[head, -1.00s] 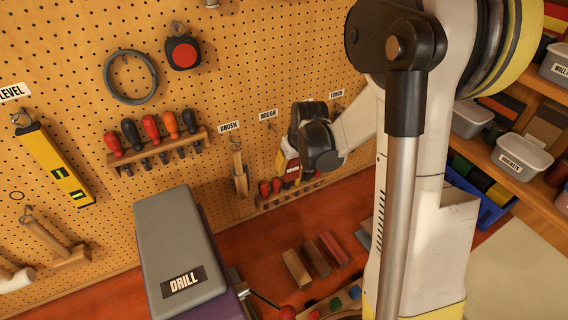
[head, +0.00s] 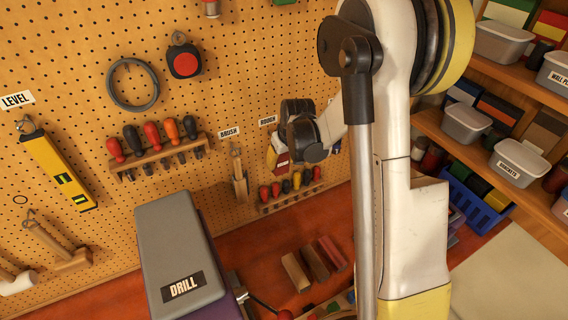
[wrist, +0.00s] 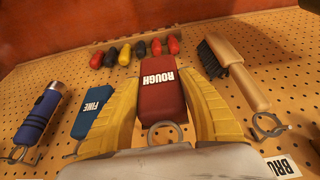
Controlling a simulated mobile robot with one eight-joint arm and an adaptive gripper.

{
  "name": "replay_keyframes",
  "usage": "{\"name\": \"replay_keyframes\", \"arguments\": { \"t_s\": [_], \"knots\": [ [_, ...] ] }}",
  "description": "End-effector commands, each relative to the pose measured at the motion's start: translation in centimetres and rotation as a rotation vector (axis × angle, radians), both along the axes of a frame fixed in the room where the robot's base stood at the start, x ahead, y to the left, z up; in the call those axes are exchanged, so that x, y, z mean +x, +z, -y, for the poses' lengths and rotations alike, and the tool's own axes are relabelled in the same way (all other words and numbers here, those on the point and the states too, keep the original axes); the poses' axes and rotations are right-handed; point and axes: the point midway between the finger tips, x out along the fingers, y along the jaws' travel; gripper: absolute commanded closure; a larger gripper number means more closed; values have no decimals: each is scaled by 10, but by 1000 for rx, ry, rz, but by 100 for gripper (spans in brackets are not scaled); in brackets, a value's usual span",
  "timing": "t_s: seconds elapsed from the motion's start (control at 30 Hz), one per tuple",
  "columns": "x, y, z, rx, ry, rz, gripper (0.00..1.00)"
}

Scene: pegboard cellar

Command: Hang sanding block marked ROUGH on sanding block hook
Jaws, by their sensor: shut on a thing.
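The red sanding block marked ROUGH (wrist: 162,92) is held between the two yellow fingers of my gripper (wrist: 165,100) in the wrist view. A metal ring (wrist: 165,128) shows at the block's near end. I cannot tell whether the ring is on a hook; the ROUGH hook is not clearly seen. In the head view my gripper (head: 277,155) is in front of the pegboard, just below the ROUGH label (head: 267,121). Only a small part of the red block (head: 283,162) shows there.
A blue block marked FINE (wrist: 93,112) hangs left of my gripper in the wrist view, close to a finger. A brush (wrist: 232,72) hangs right. Beyond is a screwdriver rack (head: 290,201). A torch (wrist: 42,112) is far left. The DRILL case (head: 180,260) stands on the bench.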

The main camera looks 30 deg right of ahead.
Motion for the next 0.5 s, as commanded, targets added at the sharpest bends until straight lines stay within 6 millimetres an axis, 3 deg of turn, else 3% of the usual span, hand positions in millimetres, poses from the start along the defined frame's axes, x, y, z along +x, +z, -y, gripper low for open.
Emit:
{"name": "replay_keyframes", "arguments": {
  "t_s": [0.5],
  "knots": [
    [35, -2, 0, 0, 1, 0, 94]
  ]
}}
